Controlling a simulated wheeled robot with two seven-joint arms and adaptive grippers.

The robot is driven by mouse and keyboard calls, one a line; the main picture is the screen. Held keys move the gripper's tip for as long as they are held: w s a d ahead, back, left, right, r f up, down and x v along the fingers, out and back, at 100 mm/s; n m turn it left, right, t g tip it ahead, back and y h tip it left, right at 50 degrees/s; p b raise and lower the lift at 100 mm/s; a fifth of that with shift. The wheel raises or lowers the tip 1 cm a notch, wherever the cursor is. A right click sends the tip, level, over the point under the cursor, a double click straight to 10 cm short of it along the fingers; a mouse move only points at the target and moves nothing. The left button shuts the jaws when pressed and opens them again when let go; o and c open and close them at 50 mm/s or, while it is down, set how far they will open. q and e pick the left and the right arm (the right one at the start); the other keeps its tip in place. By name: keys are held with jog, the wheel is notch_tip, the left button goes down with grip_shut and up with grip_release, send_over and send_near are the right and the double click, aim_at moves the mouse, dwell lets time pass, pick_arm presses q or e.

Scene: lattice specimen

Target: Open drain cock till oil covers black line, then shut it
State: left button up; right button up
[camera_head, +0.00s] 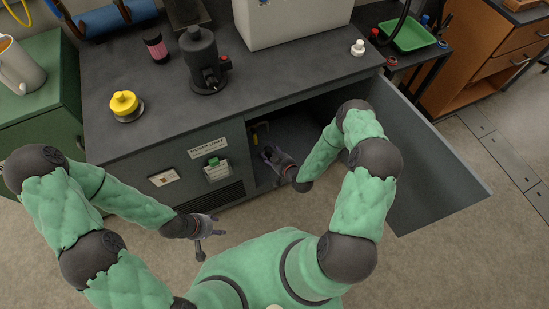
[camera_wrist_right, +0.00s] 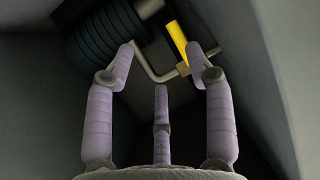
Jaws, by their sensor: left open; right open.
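In the right wrist view a yellow lever (camera_wrist_right: 177,38) stands by a small brass-coloured fitting (camera_wrist_right: 183,69) on a bent metal pipe (camera_wrist_right: 146,71); this looks like the drain cock. A dark ribbed cylinder (camera_wrist_right: 98,36) is left of it. My right gripper (camera_wrist_right: 163,62) is open and empty, its fingers spread in front of the pipe and lever. In the head view my right gripper (camera_head: 271,158) is inside the open cabinet (camera_head: 301,123). My left gripper (camera_head: 211,233) is open and empty in front of the cabinet. I cannot make out oil or a black line.
The cabinet door (camera_head: 425,165) stands open to the right of my right arm. The cabinet's dark top (camera_head: 160,105) carries a black pump-like device (camera_head: 203,62), a yellow knob (camera_head: 124,103) and a white box (camera_head: 290,20). The cabinet walls closely surround the right gripper.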

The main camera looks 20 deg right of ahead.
aim_at(255, 138)
jog(key=shift+n+y, duration=0.3)
jog(key=shift+n, duration=0.1)
jog(key=b+x, duration=0.1)
jog(key=x, duration=0.2)
jog(key=b+x, duration=0.1)
jog(key=x, duration=0.2)
jog(key=a+r+b+x, duration=0.1)
jog(key=b+x, duration=0.1)
jog(key=x, duration=0.2)
jog(key=shift+w+r, duration=0.1)
jog(key=shift+w, duration=0.1)
jog(key=shift+c, duration=0.3)
grip_shut()
